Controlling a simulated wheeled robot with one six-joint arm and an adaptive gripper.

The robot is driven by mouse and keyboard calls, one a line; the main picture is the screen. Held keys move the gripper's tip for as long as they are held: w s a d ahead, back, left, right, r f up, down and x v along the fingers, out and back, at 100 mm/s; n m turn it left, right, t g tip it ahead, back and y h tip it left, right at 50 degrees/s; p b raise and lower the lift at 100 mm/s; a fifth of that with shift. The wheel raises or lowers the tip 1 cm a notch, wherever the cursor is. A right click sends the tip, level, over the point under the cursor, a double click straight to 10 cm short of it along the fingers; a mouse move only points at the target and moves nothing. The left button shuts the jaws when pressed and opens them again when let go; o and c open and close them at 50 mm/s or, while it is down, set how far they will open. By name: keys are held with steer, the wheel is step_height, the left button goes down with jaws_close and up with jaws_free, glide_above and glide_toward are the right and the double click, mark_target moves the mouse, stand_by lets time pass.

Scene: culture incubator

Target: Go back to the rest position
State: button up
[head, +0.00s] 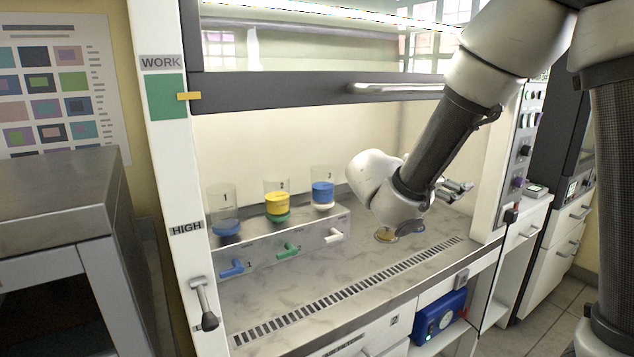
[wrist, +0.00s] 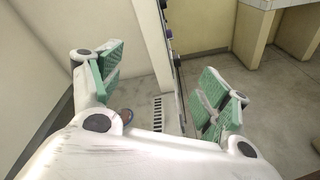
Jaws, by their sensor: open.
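My gripper (head: 455,190) is inside the cabinet at the right side, partly hidden behind my own wrist in the head view. In the wrist view my gripper (wrist: 164,85) has its two green-padded fingers spread wide apart with nothing between them. Beyond the fingers are the floor and part of the work surface with its slotted grille (wrist: 158,112). A small round dish with yellowish contents (head: 384,236) lies on the work surface (head: 330,270) below my wrist.
The raised sash (head: 300,88) hangs above my arm, and the cabinet's right post (head: 497,170) stands close to the gripper. Clear cups with blue (head: 227,228), yellow-green (head: 277,206) and blue-white (head: 322,194) contents stand on a tap rack at the back left. The front grille (head: 350,291) is clear.

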steer(key=s+d+m+g+y, duration=0.4)
steer(key=s+d+m+g, duration=0.5)
steer(key=s+d, duration=0.55)
steer(key=s+a+f+m+t+y, duration=0.1)
steer(key=s+a+m+t+y, duration=0.3)
steer(key=s+a+m+y, duration=0.3)
steer(key=s+m+y, duration=0.2)
steer(key=s, duration=0.2)
steer(key=shift+s+a+f+m, duration=0.15)
steer(key=shift+f+m, duration=0.15)
steer(key=shift+f, duration=0.1)
steer(key=shift+c, duration=0.2)
